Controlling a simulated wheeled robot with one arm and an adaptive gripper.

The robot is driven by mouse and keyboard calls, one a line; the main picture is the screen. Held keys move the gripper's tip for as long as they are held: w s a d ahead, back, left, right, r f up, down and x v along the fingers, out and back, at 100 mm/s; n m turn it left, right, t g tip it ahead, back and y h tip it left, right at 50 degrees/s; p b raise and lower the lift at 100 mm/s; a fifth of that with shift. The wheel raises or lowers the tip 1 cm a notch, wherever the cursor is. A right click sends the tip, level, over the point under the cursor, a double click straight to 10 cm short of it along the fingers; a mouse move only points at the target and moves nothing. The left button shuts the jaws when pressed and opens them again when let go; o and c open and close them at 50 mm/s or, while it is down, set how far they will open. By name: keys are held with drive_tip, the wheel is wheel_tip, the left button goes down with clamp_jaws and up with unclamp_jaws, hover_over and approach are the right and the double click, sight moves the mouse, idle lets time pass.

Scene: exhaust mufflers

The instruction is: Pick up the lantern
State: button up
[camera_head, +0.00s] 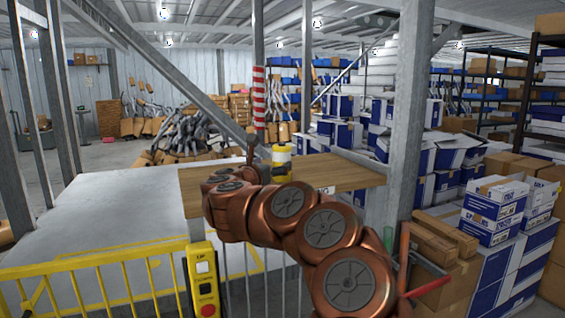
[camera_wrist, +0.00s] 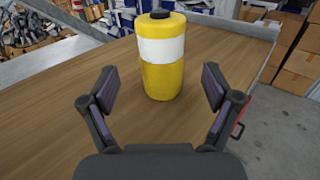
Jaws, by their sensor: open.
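A yellow cylinder with a white band and a black cap (camera_wrist: 162,72) stands upright on a wooden tabletop (camera_wrist: 60,120). It is the only lantern-like thing I see, though I cannot be sure it is the lantern. In the head view the yellow cylinder (camera_head: 281,153) shows just behind my arm, its lower part partly covered. My gripper (camera_wrist: 159,87) is open and empty, its two fingers spread left and right of the cylinder's lower half. The cylinder is a little ahead of the fingers, roughly centred, with no contact visible.
The wooden table (camera_head: 350,176) is otherwise mostly bare. A steel post (camera_head: 408,110) rises at its right. A yellow railing (camera_head: 100,270) with a control box (camera_head: 205,280) runs in front. Blue-and-white cartons (camera_head: 493,205) are stacked at the right; mufflers (camera_head: 195,135) are piled behind.

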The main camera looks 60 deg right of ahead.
sight(279, 162)
drive_tip(key=shift+w+d+f+p, duration=0.1)
drive_tip(key=shift+d+p, duration=1.15)
drive_tip(key=shift+d, duration=0.85)
drive_tip(key=shift+w+d+f+p, duration=0.1)
drive_tip(key=shift+w+d+p, duration=0.05)
drive_tip(key=shift+d, duration=0.35)
drive_tip(key=shift+w+d+f+p, duration=0.1)
drive_tip(key=shift+d+p, duration=0.05)
drive_tip(key=shift+d, duration=0.35)
drive_tip(key=shift+r, duration=0.1)
drive_tip(key=c, duration=1.3)
